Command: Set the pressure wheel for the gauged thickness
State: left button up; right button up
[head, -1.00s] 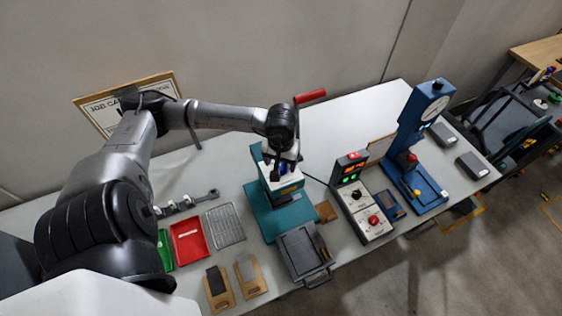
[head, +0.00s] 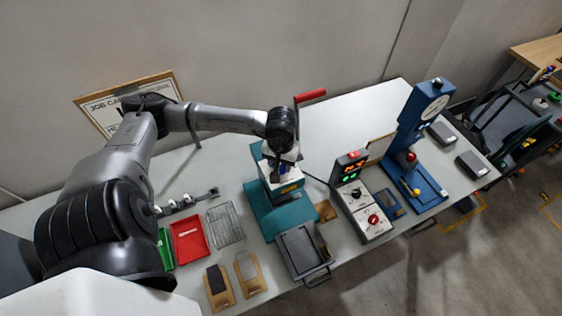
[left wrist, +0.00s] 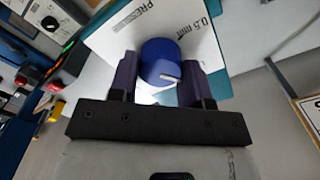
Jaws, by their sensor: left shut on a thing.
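The blue pressure wheel (left wrist: 159,58), with a white mark pointing to the lower right, sits on a white plate (left wrist: 112,45) in the left wrist view. The plate reads "PRESS…" and "0.5 mm". My left gripper (left wrist: 160,80) is shut on the wheel, one dark purple finger on either side. In the head view my left gripper (head: 281,168) is at the top of the teal machine (head: 290,216), hiding most of the wheel. The wheel's scale setting cannot be read. My right gripper is not in view.
A control box (head: 362,207) with lit displays and a blue gauge stand (head: 412,150) are to the right. A red lever (head: 311,95) rises behind the machine.

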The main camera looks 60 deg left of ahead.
pick_arm(q)
jog(key=shift+f+n+b, duration=0.1)
jog(key=shift+n+b, duration=0.5)
jog(key=shift+b, duration=0.1)
jog(key=shift+c, duration=0.3)
jog(key=n+b, duration=0.4)
jog(key=n, duration=0.1)
jog(key=shift+f+b, duration=0.1)
jog(key=shift+b, duration=0.25)
jog(key=n+b, duration=0.3)
jog(key=n, duration=0.2)
jog(key=shift+s+b, duration=0.1)
jog(key=shift+b, duration=0.3)
jog(key=shift+r+n+b, duration=0.2)
jog(key=shift+n+b, duration=0.45)
jog(key=shift+n, duration=0.75)
jog(key=o, duration=0.9)
jog(key=shift+o, duration=0.2)
